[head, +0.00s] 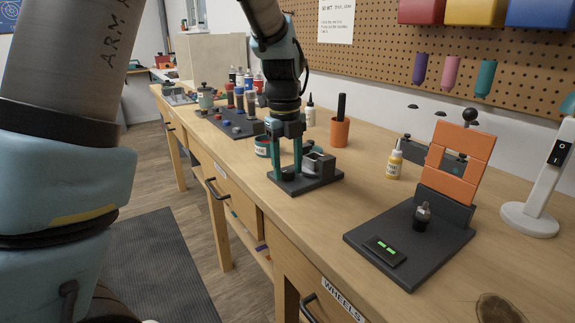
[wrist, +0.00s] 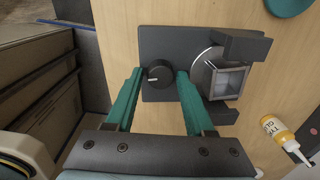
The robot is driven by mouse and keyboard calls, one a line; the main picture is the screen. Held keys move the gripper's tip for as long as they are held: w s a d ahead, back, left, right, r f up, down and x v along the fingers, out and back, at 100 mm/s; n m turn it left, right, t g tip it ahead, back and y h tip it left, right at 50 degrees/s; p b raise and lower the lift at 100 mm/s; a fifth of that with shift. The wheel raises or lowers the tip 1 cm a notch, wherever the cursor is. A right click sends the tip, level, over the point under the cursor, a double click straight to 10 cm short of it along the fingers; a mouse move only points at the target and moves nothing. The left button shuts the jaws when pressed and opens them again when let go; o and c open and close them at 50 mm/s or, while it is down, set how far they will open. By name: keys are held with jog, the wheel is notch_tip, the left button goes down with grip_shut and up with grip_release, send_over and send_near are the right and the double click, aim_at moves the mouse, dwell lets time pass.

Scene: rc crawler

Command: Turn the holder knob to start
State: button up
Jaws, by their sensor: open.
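The holder is a dark base plate (head: 322,183) on the bench, with a grey round part and a clamp block (head: 318,165) at its right. It also shows in the wrist view (wrist: 158,38). The knob (wrist: 159,72) is black and round with a white pointer mark, on the left part of the plate. My gripper (head: 286,172) points down over the plate with teal fingers open. In the wrist view its fingertips (wrist: 160,78) stand on either side of the knob, with a visible gap on each side. Whether the fingers touch the plate is hard to tell.
A glue bottle (head: 394,160) and an orange cup (head: 340,130) stand behind and to the right. A teal-labelled jar (head: 262,146) stands close behind my gripper. A dark stand with orange panels (head: 452,165) is at the right. The bench between is clear.

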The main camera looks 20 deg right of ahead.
grip_shut()
dwell(0.3)
